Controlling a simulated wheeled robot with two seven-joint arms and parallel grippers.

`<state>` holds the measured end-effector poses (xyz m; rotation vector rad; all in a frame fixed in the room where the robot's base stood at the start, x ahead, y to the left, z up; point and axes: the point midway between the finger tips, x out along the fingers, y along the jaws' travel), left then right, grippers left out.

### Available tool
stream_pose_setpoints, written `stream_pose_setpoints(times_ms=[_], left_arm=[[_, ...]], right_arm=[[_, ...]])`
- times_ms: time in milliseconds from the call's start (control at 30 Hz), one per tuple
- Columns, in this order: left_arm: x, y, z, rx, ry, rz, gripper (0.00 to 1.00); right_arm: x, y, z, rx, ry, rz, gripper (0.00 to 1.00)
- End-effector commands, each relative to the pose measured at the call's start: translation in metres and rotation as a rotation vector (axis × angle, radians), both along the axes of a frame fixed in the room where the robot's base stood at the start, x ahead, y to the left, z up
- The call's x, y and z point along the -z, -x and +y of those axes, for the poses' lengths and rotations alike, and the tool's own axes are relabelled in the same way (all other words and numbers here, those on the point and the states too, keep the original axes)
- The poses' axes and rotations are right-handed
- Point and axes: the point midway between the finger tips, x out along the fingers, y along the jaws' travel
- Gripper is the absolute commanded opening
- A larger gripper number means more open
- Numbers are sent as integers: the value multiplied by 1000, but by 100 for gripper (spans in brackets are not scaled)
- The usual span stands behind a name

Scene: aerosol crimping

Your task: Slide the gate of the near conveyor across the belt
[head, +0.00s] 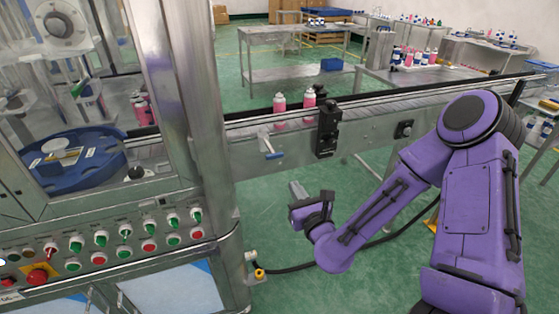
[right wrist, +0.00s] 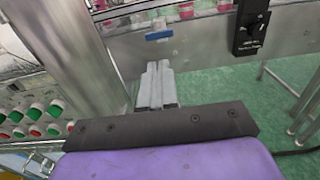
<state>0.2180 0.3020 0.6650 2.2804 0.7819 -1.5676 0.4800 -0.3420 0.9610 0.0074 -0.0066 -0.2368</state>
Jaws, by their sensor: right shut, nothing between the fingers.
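The near conveyor (head: 375,132) runs from the machine toward the right in the head view. Its gate shows as a small metal piece with a blue handle (head: 274,155) on the conveyor's front side, near the machine. The blue handle also shows in the right wrist view (right wrist: 159,36), above and beyond my fingertips. My right gripper (head: 296,187) is below and slightly right of the handle, apart from it. Its grey fingers (right wrist: 157,84) are together with nothing between them. How far the gate reaches across the belt is hard to tell. My left gripper is not in view.
Pink cans (head: 279,103) stand on the belt just behind the gate. A black box (head: 327,130) is mounted on the conveyor's front, right of the handle. The machine's button panel (head: 110,245) is at the left. Green floor below the conveyor is mostly open.

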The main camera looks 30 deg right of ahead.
Motion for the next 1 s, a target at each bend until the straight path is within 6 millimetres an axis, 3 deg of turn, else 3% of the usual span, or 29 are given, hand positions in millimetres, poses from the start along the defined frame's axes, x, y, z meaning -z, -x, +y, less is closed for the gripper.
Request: stream_pose_setpoints(times_ms=[500,700,1000], left_arm=[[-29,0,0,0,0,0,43],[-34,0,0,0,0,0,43],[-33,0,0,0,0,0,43]], right_arm=[[-2,-103,-24,-1,8,6,0],[1,-120,-29,-1,7,7,0],[1,-122,-29,-1,6,6,0]])
